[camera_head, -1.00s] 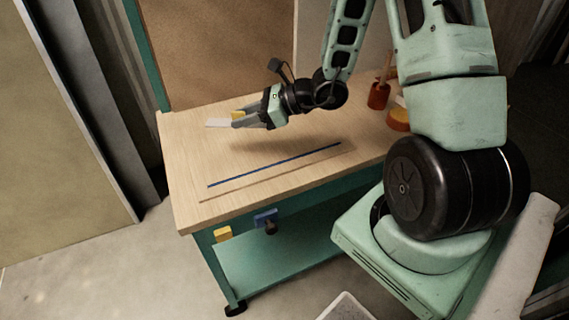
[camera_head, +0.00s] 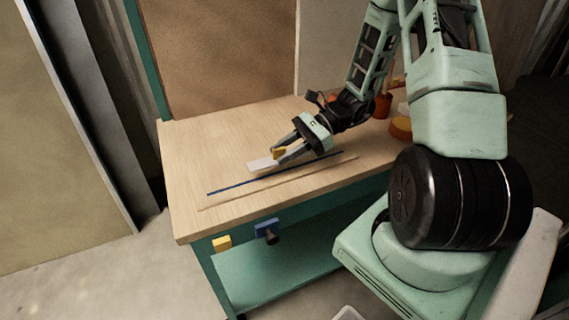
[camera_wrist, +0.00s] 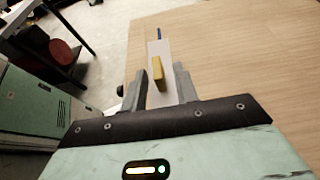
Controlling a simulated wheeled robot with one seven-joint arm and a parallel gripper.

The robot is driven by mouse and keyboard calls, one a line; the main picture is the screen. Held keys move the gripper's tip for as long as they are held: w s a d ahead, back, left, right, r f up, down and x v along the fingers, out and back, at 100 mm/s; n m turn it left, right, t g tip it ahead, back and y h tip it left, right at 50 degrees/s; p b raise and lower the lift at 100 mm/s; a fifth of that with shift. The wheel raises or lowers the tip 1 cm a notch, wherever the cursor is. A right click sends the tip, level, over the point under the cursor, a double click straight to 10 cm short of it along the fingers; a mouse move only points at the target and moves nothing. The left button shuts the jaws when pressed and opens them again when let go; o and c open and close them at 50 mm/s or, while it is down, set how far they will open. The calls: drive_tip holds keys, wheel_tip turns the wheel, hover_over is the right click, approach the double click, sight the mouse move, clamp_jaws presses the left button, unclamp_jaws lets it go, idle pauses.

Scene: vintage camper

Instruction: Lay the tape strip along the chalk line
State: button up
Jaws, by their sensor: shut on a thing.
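The tape strip (camera_head: 261,164) is a pale flat strip with a yellow block (camera_head: 279,153) standing on it. My gripper (camera_head: 282,154) is shut on the yellow block, which also shows between the fingers in the wrist view (camera_wrist: 158,74). The chalk line (camera_head: 225,188) is a thin blue line running diagonally along the front of the tabletop. In the head view the strip is just behind the middle of the line. In the wrist view a bit of blue line (camera_wrist: 158,33) shows past the strip's far end. I cannot tell whether the strip touches the table.
The wooden bench top (camera_head: 190,145) is mostly clear. A thin tan strip (camera_head: 240,196) lies in front of the blue line. An orange-red jar (camera_head: 383,106) and an orange round thing (camera_head: 400,128) stand at the back right. A blue block (camera_head: 267,231) sticks out from the bench front.

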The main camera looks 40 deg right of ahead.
sight(285, 170)
drive_tip(key=shift+f, duration=1.95)
drive_tip(key=shift+f, duration=0.15)
drive_tip(key=o, duration=1)
drive_tip(key=shift+c, duration=0.2)
